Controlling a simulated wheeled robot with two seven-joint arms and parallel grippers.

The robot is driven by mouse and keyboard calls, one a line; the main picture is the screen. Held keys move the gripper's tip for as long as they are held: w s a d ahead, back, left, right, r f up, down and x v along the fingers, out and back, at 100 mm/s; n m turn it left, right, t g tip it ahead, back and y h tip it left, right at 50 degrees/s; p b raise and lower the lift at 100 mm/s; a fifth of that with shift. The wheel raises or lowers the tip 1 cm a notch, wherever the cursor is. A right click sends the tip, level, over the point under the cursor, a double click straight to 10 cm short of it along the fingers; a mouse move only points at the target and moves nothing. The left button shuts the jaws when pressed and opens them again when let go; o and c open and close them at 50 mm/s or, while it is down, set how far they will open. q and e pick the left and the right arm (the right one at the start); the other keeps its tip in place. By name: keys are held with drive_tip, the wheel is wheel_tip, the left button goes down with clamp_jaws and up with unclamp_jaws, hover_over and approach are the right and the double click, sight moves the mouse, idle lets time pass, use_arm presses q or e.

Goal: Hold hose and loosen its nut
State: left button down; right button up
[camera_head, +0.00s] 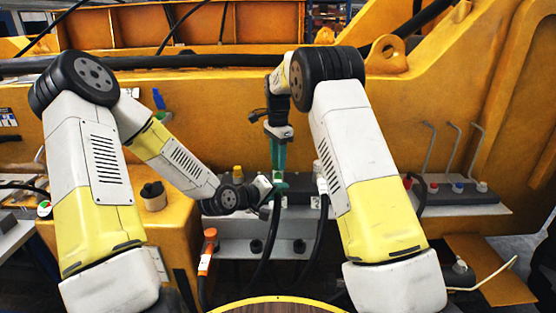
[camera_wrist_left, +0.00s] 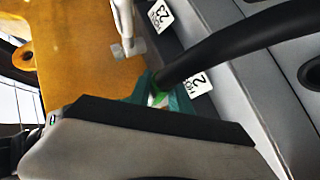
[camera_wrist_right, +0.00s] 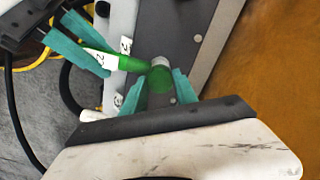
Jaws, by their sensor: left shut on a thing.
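The black hose (camera_head: 266,240) hangs down from the fitting in front of the machine; in the left wrist view the hose (camera_wrist_left: 230,45) runs in from the upper right. Its green nut (camera_wrist_right: 160,78) sits at the fitting, and a green piece also shows in the left wrist view (camera_wrist_left: 157,99). My left gripper (camera_head: 274,188) is shut on the hose near its end, beside the nut. My right gripper (camera_head: 278,163) points down from above. In the right wrist view its teal fingers (camera_wrist_right: 159,92) stand apart on either side of the nut, with a gap visible.
A grey ledge (camera_head: 460,208) carries coloured caps on the right. An orange-handled hose (camera_head: 207,252) stands left of the held hose. A second black hose (camera_head: 320,230) with a white end hangs close on the right. The yellow machine body (camera_head: 220,110) rises behind.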

drive_tip(key=shift+n, duration=0.4)
clamp_jaws()
drive_tip(key=n, duration=0.4)
drive_tip(key=shift+n, duration=0.4)
drive_tip(key=n, duration=1)
drive_tip(key=shift+n, duration=0.4)
drive_tip(key=n, duration=0.5)
drive_tip(key=shift+n, duration=0.3)
drive_tip(key=o, duration=1.2)
unclamp_jaws()
